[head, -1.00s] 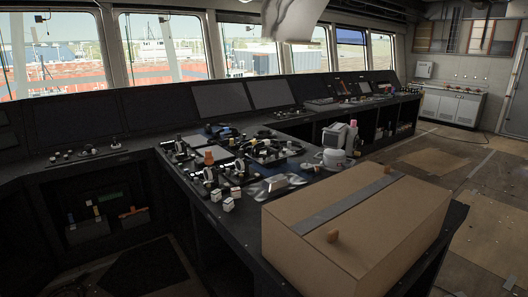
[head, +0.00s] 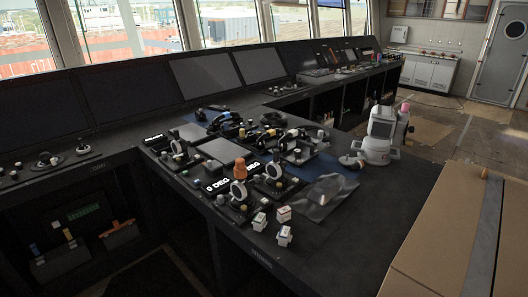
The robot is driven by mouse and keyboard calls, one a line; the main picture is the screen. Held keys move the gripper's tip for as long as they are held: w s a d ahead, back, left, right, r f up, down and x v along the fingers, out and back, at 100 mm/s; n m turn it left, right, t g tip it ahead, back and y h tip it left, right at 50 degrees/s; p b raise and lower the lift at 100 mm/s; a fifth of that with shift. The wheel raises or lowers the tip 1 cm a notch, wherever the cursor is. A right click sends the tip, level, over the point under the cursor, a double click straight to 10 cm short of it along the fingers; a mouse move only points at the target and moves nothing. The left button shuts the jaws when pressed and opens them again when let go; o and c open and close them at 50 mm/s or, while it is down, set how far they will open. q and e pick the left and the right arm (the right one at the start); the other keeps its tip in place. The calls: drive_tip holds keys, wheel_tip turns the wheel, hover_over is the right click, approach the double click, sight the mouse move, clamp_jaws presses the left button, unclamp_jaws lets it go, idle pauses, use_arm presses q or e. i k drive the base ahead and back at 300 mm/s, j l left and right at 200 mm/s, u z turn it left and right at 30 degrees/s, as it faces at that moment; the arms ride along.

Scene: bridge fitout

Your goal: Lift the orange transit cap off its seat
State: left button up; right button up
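The orange transit cap (head: 240,168) stands upright among the control levers on the near part of the console, in the head view. It is small and sits just behind a round-faced lever unit (head: 239,191), between two black plates with white "0 DEG" lettering (head: 217,186). Its lower end and its seat are partly hidden by the controls in front. Neither of my grippers is in view, and nothing is touching the cap.
Several small white blocks (head: 284,235) stand at the console's near edge. A white and grey device (head: 381,137) stands farther right. A large cardboard box (head: 431,226) fills the lower right. Dark screens (head: 206,74) line the back.

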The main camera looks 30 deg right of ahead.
sight(240, 169)
drive_tip(key=i+z, duration=0.3)
drive_tip(key=i, duration=0.65)
